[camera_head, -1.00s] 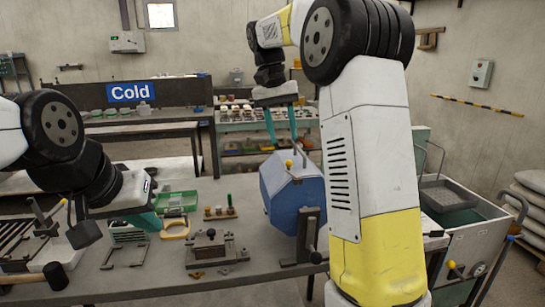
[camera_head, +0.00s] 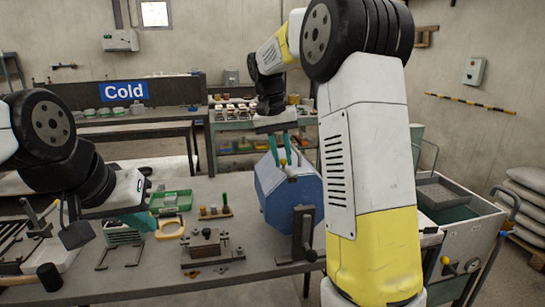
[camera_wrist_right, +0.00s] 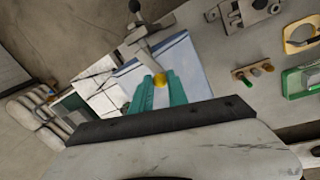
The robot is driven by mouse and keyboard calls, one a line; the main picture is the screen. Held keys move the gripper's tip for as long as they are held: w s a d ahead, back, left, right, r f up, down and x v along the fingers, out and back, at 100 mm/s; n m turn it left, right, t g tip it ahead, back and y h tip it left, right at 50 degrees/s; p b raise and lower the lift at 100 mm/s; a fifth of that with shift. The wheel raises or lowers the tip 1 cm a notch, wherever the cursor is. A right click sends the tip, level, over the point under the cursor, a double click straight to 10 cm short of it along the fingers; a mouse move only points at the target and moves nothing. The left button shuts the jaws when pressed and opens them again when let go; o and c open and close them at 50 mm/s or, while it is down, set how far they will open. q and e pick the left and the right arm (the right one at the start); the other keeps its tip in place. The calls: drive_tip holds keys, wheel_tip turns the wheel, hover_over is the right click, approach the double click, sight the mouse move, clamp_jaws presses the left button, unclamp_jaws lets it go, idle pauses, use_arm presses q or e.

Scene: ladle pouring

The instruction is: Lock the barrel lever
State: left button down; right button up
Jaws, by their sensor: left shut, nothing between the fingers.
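The blue faceted barrel (camera_head: 272,203) is mounted on the bench, with a yellow-knobbed lever (camera_head: 283,163) on its top. My right gripper (camera_head: 280,163) points down at the barrel top with its teal fingers on either side of the knob. In the right wrist view the yellow knob (camera_wrist_right: 159,79) shows between the fingertips (camera_wrist_right: 160,78); whether they grip it firmly is not clear. My left gripper (camera_head: 146,224) is low over the left of the bench, shut and empty, partly hidden by its own wrist.
Around my left gripper lie a green tray (camera_head: 171,199), a yellow-orange ring-shaped tool (camera_head: 170,229) and a black mallet (camera_head: 50,275). A metal clamp fixture (camera_head: 207,245) sits left of the barrel. A dark bracket with a handle (camera_head: 303,235) stands at the barrel's near end.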

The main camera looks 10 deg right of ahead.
clamp_jaws()
drive_tip(key=shift+w+d+m+g, duration=0.15)
drive_tip(key=shift+d+m, duration=0.25)
drive_tip(key=shift+m, duration=0.55)
drive_tip(key=shift+w+d+m+g, duration=0.15)
drive_tip(key=shift+d+m, duration=0.2)
drive_tip(key=shift+m, duration=0.6)
drive_tip(key=shift+s, duration=0.1)
drive_tip(key=o, duration=0.7)
unclamp_jaws()
drive_tip(key=shift+r, duration=0.1)
drive_tip(key=v, duration=0.7)
drive_tip(key=shift+r, duration=0.35)
